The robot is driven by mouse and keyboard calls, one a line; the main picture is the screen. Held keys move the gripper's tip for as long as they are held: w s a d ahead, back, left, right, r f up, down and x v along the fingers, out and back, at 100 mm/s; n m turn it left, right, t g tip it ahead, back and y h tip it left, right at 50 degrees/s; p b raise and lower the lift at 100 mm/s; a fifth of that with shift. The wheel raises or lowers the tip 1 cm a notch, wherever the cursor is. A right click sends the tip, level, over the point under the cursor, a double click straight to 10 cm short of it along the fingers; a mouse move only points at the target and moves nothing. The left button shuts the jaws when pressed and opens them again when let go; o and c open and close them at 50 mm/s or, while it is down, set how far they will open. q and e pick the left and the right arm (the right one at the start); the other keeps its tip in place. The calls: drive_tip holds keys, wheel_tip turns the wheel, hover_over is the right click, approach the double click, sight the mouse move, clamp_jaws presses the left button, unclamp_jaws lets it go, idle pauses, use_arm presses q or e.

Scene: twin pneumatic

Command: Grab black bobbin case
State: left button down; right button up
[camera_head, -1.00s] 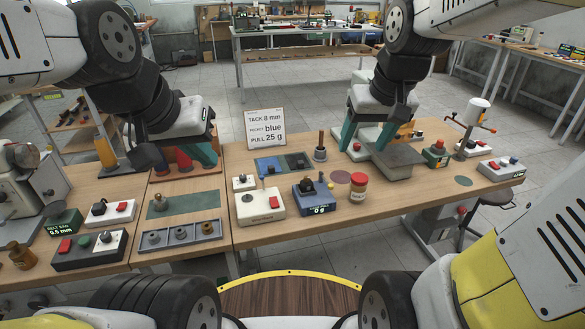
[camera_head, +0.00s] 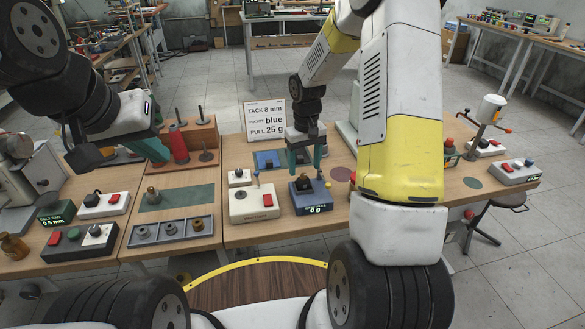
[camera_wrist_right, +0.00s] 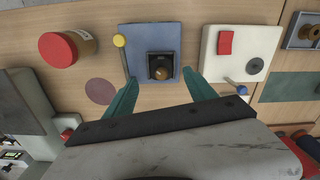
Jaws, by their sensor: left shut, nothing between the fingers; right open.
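The black bobbin case (camera_head: 303,184) sits on a blue scale-like device (camera_head: 317,200) whose display reads 0 g. In the right wrist view the black case (camera_wrist_right: 153,70) is a dark square piece with a round brass part in it, on the blue top (camera_wrist_right: 138,35). My right gripper (camera_head: 305,168) is open above the case. Its two teal fingers (camera_wrist_right: 160,92) are spread to either side of the case and nearer the bottom of the wrist view, apart from it. My left gripper (camera_head: 162,154) is shut and empty, beside the red thread cone (camera_head: 178,147).
A cream box with a red button (camera_head: 252,204) stands left of the blue device. A yellow-knobbed lever (camera_wrist_right: 120,42) rises beside the device. A red-lidded jar (camera_wrist_right: 62,48) is nearby. A sign (camera_head: 265,121) stands behind. A grey tray (camera_head: 170,231) holds several bobbins.

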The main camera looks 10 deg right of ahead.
sight(303, 174)
wheel_tip(303, 174, down, 5)
drive_tip(key=shift+a+f, duration=0.15)
drive_tip(key=shift+f, duration=0.05)
drive_tip(key=shift+c, duration=0.2)
clamp_jaws()
